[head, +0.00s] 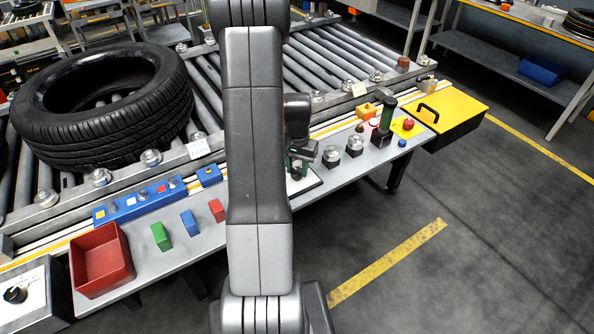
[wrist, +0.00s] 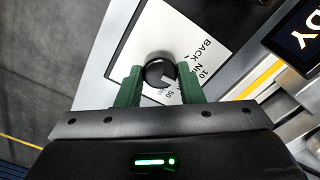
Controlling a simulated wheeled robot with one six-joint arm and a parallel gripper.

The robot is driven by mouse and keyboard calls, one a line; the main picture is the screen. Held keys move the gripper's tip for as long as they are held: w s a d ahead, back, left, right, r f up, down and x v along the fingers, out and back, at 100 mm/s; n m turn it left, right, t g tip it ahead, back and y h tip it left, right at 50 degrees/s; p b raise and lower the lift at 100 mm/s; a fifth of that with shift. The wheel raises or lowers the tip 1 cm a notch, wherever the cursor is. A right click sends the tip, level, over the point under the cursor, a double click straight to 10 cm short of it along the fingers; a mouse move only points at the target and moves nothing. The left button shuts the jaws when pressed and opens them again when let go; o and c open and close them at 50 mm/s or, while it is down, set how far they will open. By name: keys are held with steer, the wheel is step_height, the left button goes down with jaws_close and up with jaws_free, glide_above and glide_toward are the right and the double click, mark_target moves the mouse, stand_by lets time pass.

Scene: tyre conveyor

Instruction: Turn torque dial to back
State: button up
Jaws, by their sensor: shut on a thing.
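The torque dial (wrist: 157,68) is a round black knob on a white plate (wrist: 198,28) printed with BACK and numbers, in the middle of the wrist view. A pale notch on the dial faces the lower right of that view, toward the printed 50; BACK is at the upper right. My gripper (wrist: 159,80) has its green fingers on either side of the dial and is shut on it. In the head view my gripper (head: 299,167) is low over the bench, partly behind my arm, and the dial is hidden there.
A tyre (head: 105,105) lies on the roller conveyor (head: 330,65). A lit screen (wrist: 300,35) is beside the plate. The floor in front is clear.

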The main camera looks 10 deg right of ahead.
mark_target(297, 170)
steer(key=n+b, duration=0.2)
steer(key=n, duration=0.3)
steer(key=shift+f+n, duration=0.1)
steer(key=shift+n, duration=0.3)
steer(key=n+b, duration=0.1)
steer(key=n, duration=0.4)
steer(key=shift+b, duration=0.3)
steer(key=shift+n, duration=0.4)
steer(key=o, duration=1)
steer(key=shift+r, duration=0.2)
step_height(297, 170, up, 14)
steer(key=shift+f, duration=0.15)
steer(key=shift+f, duration=0.1)
